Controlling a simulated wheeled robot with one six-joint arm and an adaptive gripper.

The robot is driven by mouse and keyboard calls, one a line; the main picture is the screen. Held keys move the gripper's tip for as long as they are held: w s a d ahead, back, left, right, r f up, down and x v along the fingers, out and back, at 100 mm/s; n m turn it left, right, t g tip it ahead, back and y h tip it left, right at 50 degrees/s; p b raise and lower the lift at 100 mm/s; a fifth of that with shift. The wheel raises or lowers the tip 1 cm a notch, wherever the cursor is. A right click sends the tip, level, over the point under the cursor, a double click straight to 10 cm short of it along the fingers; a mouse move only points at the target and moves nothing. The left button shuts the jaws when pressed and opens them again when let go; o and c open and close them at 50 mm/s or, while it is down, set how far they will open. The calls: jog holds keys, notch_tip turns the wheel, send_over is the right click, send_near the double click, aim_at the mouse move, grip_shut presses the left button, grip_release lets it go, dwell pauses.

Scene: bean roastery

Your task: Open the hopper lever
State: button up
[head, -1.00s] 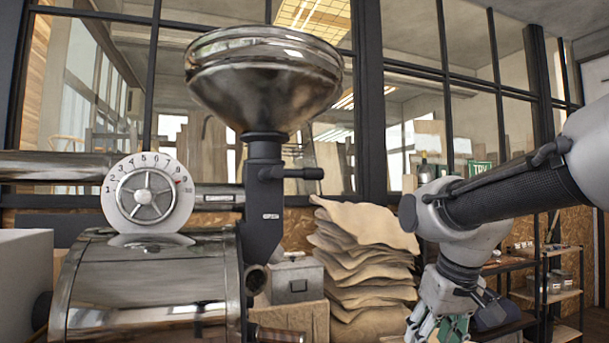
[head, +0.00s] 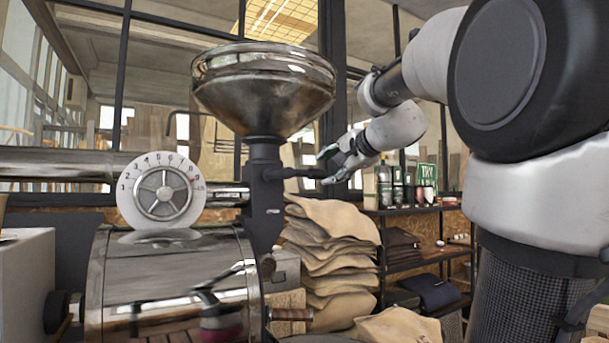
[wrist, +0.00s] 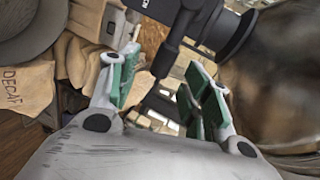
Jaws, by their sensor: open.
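The hopper lever (head: 296,173) is a short dark bar that sticks out to the right from the black neck (head: 264,190) under the metal hopper (head: 264,88). My gripper (head: 328,166) is at the lever's outer end in the head view. In the wrist view, my gripper (wrist: 165,88) is open, with green pads on its fingers. The lever (wrist: 168,62) reaches down from the black neck into the gap between the fingers there. The fingers look apart from it, and I cannot tell whether either touches it.
The roaster drum (head: 170,270) and numbered dial (head: 161,190) stand at the left. Stacked sacks (head: 325,250) lie below my gripper. A shelf (head: 415,210) with bags and a green sign stands behind at the right.

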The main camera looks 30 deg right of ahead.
aim_at(319, 172)
jog(key=shift+w+r+m, duration=0.2)
jog(key=shift+w+m, duration=0.2)
jog(key=shift+m, duration=0.3)
jog(key=x, duration=0.7)
jog(key=shift+w+d, duration=0.1)
jog(key=shift+w, duration=0.1)
jog(key=shift+c, duration=0.2)
grip_shut()
